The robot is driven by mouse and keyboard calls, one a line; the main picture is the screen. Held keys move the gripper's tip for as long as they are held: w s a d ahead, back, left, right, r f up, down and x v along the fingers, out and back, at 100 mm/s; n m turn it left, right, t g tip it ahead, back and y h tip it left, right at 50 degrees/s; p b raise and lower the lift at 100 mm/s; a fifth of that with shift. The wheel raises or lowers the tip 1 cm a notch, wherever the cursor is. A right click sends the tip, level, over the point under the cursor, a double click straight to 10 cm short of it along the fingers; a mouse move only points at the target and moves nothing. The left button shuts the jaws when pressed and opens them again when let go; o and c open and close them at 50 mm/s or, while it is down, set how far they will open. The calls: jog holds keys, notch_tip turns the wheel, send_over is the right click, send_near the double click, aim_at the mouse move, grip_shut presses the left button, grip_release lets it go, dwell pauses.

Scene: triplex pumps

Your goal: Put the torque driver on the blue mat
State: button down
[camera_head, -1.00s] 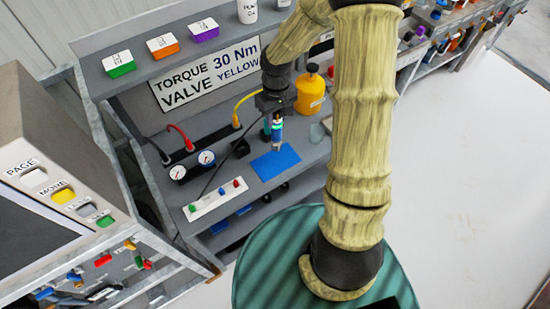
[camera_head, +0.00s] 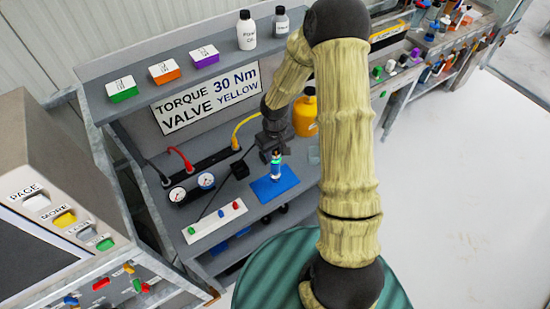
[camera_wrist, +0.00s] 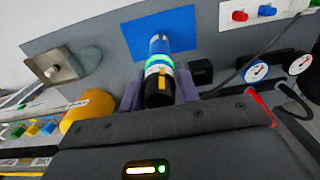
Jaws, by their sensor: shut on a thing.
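The torque driver (camera_head: 275,166) is a small blue and black tool with a glowing green ring. My gripper (camera_head: 271,151) is shut on it and holds it upright over the blue mat (camera_head: 283,187). In the wrist view the driver (camera_wrist: 157,62) sits between the two fingers (camera_wrist: 158,92), its tip pointing to the blue mat (camera_wrist: 183,25). I cannot tell whether the tip touches the mat. The mat lies flat on the grey bench shelf.
A yellow bottle (camera_head: 304,114) stands right of my gripper. Two gauges (camera_head: 206,181), a black block (camera_head: 239,170) and a white strip with coloured knobs (camera_head: 214,222) are on the left. A sign (camera_head: 207,98) stands behind. Cables run along the back.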

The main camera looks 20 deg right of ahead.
jog(key=shift+s+f+p, duration=0.1)
jog(key=shift+f+p, duration=0.2)
jog(key=shift+f, duration=1.45)
jog(key=c, duration=1)
grip_release()
jog(key=shift+f, duration=0.1)
jog(key=shift+c, duration=0.2)
notch_tip(320, 180, up, 12)
jog(key=shift+r+b, duration=0.1)
jog(key=shift+b, duration=1)
